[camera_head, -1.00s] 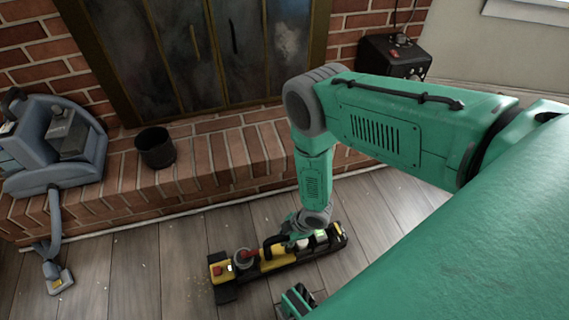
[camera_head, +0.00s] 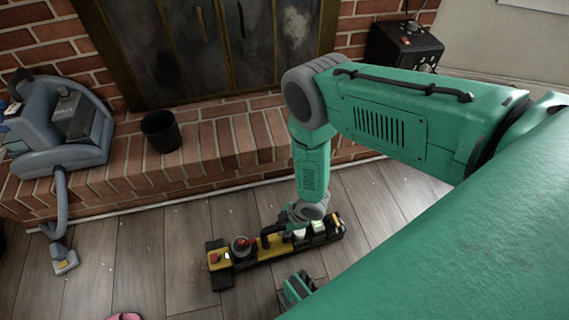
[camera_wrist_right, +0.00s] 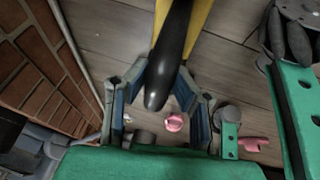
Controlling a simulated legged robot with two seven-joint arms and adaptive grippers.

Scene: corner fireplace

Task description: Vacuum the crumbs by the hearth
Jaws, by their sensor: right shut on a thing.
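A long yellow-and-black device (camera_head: 272,248), which looks like a floor vacuum, lies low at the floorboards in front of the brick hearth (camera_head: 185,172). My right gripper (camera_head: 290,224) reaches down to it from above. In the right wrist view, the right gripper's jaws (camera_wrist_right: 160,88) are closed around its black handle (camera_wrist_right: 174,50). A blue-grey machine (camera_head: 67,130) stands on the hearth at the left, its hose running down to a nozzle (camera_head: 65,262) on the floor. Pale specks, perhaps crumbs, dot the floor near the nozzle; they are too small to tell.
A black pot (camera_head: 160,131) stands on the hearth before the dark fireplace doors (camera_head: 235,45). A black box with knobs (camera_head: 403,47) is at the back right. A pink object (camera_head: 124,317) shows at the bottom edge. Floor left of the yellow-and-black device is open.

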